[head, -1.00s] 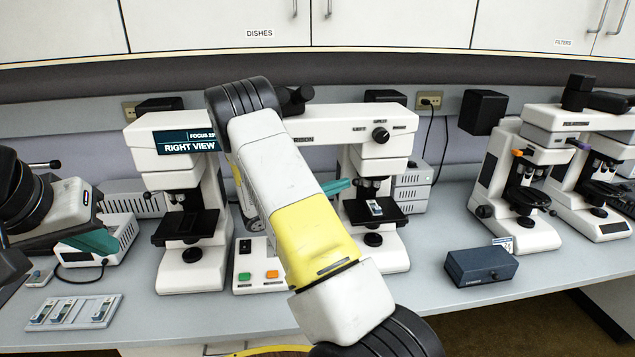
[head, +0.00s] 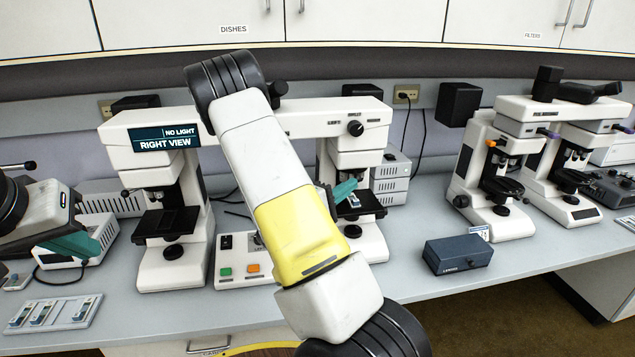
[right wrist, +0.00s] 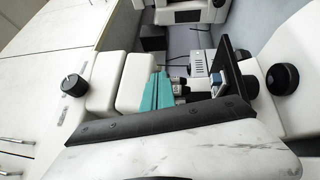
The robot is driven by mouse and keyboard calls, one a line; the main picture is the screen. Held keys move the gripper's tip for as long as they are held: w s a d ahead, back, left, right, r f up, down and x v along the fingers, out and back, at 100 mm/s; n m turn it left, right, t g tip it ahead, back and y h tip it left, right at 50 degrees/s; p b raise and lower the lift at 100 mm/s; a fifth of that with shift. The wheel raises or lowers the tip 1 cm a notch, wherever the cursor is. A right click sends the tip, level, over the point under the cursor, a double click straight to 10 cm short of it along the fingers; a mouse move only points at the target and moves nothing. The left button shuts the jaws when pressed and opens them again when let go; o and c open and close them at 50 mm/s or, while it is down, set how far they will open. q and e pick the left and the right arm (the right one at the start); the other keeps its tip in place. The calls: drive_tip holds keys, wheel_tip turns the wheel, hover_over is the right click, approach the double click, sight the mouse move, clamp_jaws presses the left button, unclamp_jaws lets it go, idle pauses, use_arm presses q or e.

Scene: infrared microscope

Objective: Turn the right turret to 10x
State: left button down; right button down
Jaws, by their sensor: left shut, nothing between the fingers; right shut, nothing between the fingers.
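The right microscope body (head: 372,235) stands under the right end of the white bridge (head: 300,120). Its turret with the objectives is largely hidden in the head view; in the right wrist view the turret (right wrist: 179,86) shows small, between the white head and the dark stage (right wrist: 232,72). My right gripper (head: 346,189), with teal fingers, is shut and empty at the turret's height. In the right wrist view its fingers (right wrist: 158,92) overlap the turret area; I cannot tell whether they touch it. No magnification is readable. My left gripper (head: 92,240) is shut and empty at the left.
The left microscope body (head: 172,240) and a control box (head: 240,270) with green and orange buttons stand left of my right arm. The display (head: 163,137) reads "NO LIGHT" and "RIGHT VIEW". A slide tray (head: 52,313) lies front left; a dark blue box (head: 458,254) lies right.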

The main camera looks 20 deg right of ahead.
drive_tip(key=shift+s+d, duration=0.25)
drive_tip(key=shift+d, duration=0.2)
idle(0.4)
